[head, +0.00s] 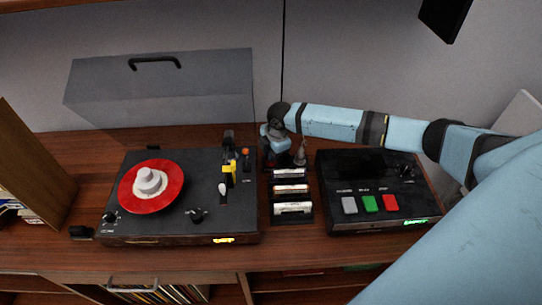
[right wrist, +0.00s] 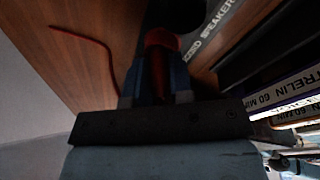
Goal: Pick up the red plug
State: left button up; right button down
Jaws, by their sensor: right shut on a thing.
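The red plug (right wrist: 161,42) shows in the right wrist view between the two fingers of my right gripper (right wrist: 157,68). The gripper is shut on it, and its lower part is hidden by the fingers. In the head view my right gripper (head: 279,150) is low at the back of the wooden table, between the turntable and the black tape deck; I cannot make out the plug there. Whether the plug touches the surface is unclear. My left gripper is not in view.
The turntable (head: 220,205) with a red record (head: 133,197) is left of the gripper. The tape deck (head: 345,178) is to its right. Cassettes (head: 290,189) stand in a rack just in front. A red cable (right wrist: 92,43) lies on the wood (right wrist: 60,75).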

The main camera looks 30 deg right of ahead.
jog(key=shift+w+r, duration=0.15)
jog(key=shift+r, duration=0.05)
jog(key=shift+r, duration=0.3)
jog(key=r, duration=0.1)
jog(key=d+r, duration=0.1)
jog(key=shift+r, duration=0.3)
jog(key=s+d, duration=0.1)
jog(key=d, duration=0.4)
jog(key=s+d+b, duration=0.1)
jog(key=d, duration=0.5)
jog(key=s+d+b, duration=0.1)
jog(key=d, duration=0.4)
jog(key=shift+d, duration=0.4)
jog(key=shift+r+p, duration=0.55)
jog(key=shift+p, duration=0.4)
jog(key=shift+f, duration=0.1)
